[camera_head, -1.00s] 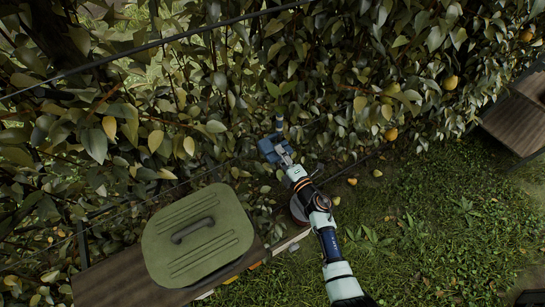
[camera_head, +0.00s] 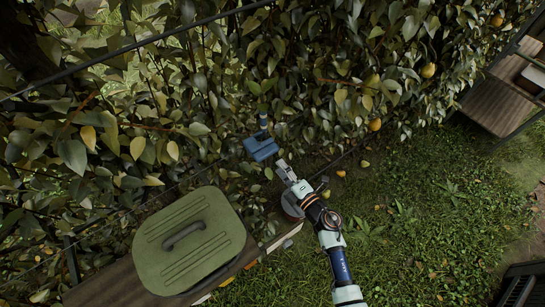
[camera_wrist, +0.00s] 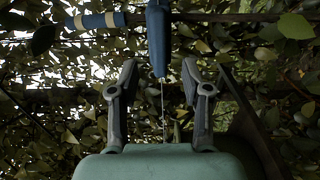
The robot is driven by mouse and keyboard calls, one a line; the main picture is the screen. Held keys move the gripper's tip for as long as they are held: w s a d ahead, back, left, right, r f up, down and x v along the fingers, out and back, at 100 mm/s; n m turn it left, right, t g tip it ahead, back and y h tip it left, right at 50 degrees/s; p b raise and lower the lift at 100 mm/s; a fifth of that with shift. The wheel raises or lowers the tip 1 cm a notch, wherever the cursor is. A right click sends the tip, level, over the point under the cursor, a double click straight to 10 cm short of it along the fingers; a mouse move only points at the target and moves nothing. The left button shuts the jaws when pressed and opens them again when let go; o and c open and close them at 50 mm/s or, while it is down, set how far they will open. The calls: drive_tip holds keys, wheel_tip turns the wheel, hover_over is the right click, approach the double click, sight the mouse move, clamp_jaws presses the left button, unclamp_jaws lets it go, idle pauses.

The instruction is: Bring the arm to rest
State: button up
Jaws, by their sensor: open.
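My arm reaches up from the lower right in the head view, and my gripper (camera_head: 284,171) is open and empty. In the wrist view its two fingers stand apart, with my gripper (camera_wrist: 159,78) framing only a thin cord or wire between them. A blue tool (camera_head: 261,147) with a blue and white handle (camera_head: 264,116) is at the hedge, just up and left of my gripper and apart from it. The blue tool (camera_wrist: 157,40) also shows in the wrist view, beyond the fingers, with its banded handle (camera_wrist: 95,21) at upper left.
A green lidded box (camera_head: 190,240) stands on a wooden bench (camera_head: 120,285) at lower left. Dense leafy branches with several pears (camera_head: 428,71) fill the top. Wires cross the foliage. A wooden stand (camera_head: 495,105) is at upper right. Grass (camera_head: 420,215) lies open on the right.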

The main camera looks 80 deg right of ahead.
drive_tip(key=v, duration=0.3)
drive_tip(key=shift+s+a, duration=0.15)
drive_tip(key=shift+s, duration=0.05)
idle(0.4)
